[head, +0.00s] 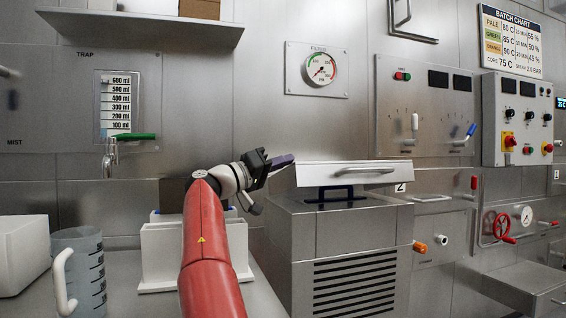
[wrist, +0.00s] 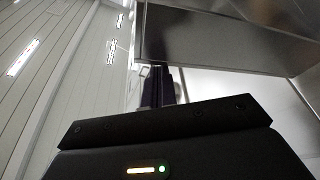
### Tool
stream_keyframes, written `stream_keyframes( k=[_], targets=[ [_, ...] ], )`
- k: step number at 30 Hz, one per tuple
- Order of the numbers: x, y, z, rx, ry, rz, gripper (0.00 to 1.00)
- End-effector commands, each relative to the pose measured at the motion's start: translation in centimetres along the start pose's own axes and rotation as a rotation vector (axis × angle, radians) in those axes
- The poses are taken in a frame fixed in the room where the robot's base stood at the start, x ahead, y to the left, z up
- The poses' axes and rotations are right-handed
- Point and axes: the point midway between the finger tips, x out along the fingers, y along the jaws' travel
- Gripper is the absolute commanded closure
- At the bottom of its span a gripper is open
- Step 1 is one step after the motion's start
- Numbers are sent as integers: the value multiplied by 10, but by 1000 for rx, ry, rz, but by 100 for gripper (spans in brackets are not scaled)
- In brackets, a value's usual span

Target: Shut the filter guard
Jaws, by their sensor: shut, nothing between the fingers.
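The likely filter guard is a pale flat lid (head: 320,176) with a bar handle (head: 365,171) on its front face, tagged 2. It sits above a grey metal housing (head: 310,232) with vent slots, and looks raised at the front, with a dark piece (head: 342,193) showing beneath. In the wrist view the fingers (wrist: 158,86) point toward a metal panel edge (wrist: 220,45), probably the lid. I cannot tell whether they touch.
A white container (head: 160,255) stands behind my arm, and a measuring jug (head: 80,270) stands at left. A dial gauge (head: 320,68) and a lever panel (head: 425,110) are on the back wall. A red valve wheel (head: 503,227) is at right. Space above the lid is clear.

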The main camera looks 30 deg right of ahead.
Motion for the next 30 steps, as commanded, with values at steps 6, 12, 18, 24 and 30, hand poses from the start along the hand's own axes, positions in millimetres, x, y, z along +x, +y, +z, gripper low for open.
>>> stream_keyframes(
  k=[6, 12, 18, 24, 30],
  targets=[
    [-5, -1, 1, -1, 0, -2, 100],
    [-37, -2, 1, 0, 2, -3, 100],
    [-68, -1, 0, 1, 2, -1, 100],
    [-78, 0, 0, 0, 0, 0, 100],
    [-74, -1, 4, -6, -13, -15, 100]
  ],
)
